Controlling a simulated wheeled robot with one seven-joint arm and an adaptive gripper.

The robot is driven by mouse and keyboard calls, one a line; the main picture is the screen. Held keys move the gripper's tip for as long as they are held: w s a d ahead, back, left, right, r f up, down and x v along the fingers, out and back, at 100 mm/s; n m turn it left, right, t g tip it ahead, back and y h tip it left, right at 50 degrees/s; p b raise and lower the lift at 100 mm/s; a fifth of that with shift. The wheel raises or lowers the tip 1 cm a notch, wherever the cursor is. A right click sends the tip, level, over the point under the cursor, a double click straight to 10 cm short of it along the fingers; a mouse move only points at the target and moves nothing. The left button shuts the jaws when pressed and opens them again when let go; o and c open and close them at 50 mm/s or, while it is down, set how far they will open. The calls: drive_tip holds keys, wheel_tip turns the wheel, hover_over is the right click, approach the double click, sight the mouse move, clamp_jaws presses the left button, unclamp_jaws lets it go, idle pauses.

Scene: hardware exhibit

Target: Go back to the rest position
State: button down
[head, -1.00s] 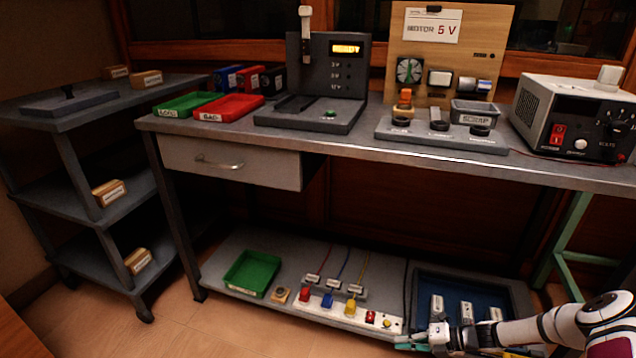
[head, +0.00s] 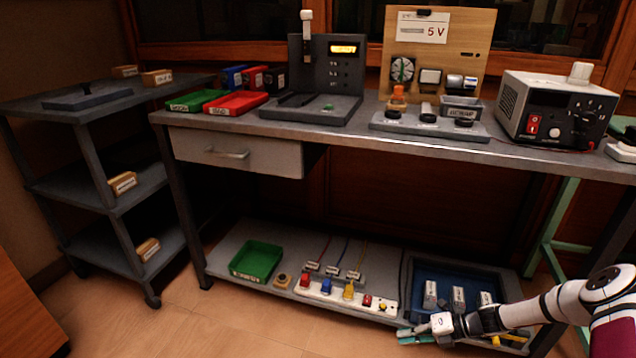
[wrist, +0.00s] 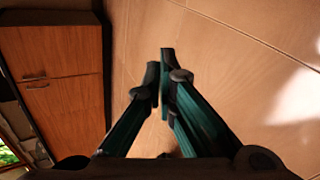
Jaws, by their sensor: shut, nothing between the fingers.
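My gripper (head: 408,336) is at the lower right of the head view, at the end of my white arm. It hangs in front of the lower shelf's front edge, just left of and below the blue tray (head: 412,310). In the wrist view, the two teal fingers of my gripper (wrist: 161,70) come together over bare floor. The gripper is shut and holds nothing.
The workbench (head: 350,139) carries red and green bins, a tester and a power supply (head: 560,112). The lower shelf (head: 222,268) holds a green bin (head: 257,260) and a plug strip (head: 345,298). A shelf cart (head: 85,112) stands left. Floor in front is clear.

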drive_tip(key=s+a+r+n+g+h, duration=0.1)
drive_tip(key=s+r+n+g+h, duration=0.15)
drive_tip(key=r+n, duration=0.7)
drive_tip(key=s+a+r+n+g+h, duration=0.15)
drive_tip(key=s+r+n, duration=0.25)
drive_tip(key=r, duration=1.1)
drive_tip(key=s+a+r+n+g+h, duration=0.1)
drive_tip(key=s+a+r+n+h, duration=0.15)
drive_tip(key=r+n, duration=0.7)
drive_tip(key=s+a+r+n+t+h, duration=0.15)
drive_tip(key=s+r+n, duration=0.25)
drive_tip(key=s+r, duration=0.55)
drive_tip(key=s+r+n+h, duration=0.3)
drive_tip(key=s+r+n, duration=0.3)
drive_tip(key=s, duration=0.6)
drive_tip(key=s+n+t, duration=0.1)
drive_tip(key=s+n, duration=0.2)
drive_tip(key=s, duration=0.6)
wheel_tip(320, 180, up, 38)
drive_tip(key=t+p, duration=0.4)
drive_tip(key=p, duration=3.2)
drive_tip(key=shift+d+n, duration=0.3)
drive_tip(key=shift+n, duration=0.1)
